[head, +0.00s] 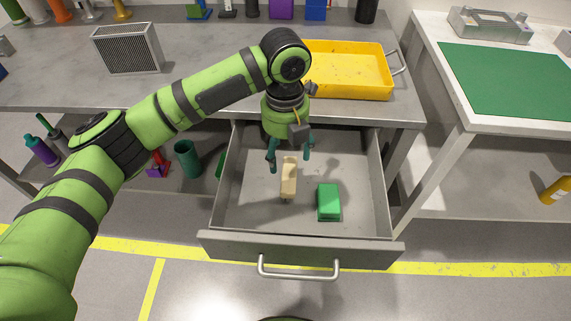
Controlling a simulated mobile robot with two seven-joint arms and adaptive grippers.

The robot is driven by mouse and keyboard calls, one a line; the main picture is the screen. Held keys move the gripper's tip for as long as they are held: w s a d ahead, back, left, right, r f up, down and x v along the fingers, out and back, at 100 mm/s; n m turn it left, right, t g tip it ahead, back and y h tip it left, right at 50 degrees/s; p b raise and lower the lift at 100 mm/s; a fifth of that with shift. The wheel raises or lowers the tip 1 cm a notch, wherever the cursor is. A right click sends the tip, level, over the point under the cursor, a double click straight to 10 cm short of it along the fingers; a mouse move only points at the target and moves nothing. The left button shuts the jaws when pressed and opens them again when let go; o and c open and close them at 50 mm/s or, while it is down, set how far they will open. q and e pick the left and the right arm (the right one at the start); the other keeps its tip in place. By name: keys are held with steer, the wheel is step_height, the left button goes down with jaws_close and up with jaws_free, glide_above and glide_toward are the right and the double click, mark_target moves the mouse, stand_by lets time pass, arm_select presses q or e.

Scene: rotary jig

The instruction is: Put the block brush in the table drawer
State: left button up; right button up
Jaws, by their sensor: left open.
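The table drawer (230,218) is pulled out below the grey worktable, and its inside is visible from above. A narrow beige block (289,174), which looks like the block brush, is inside the drawer near its middle. Its underside is hard to make out. My left gripper (290,157) points down over the drawer, with its two teal fingers apart. The fingers are open just above and on either side of the beige block's far end. I cannot tell whether either finger touches it. My right gripper is not in view.
A green block (329,200) lies in the drawer, right of the beige block. A yellow tray (355,90) stands on the worktable (210,60) behind my wrist. A white table with a green mat (510,80) is at the right.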

mark_target(285, 173)
arm_select(q)
step_height(285, 173, up, 3)
steer(key=shift+r, duration=0.1)
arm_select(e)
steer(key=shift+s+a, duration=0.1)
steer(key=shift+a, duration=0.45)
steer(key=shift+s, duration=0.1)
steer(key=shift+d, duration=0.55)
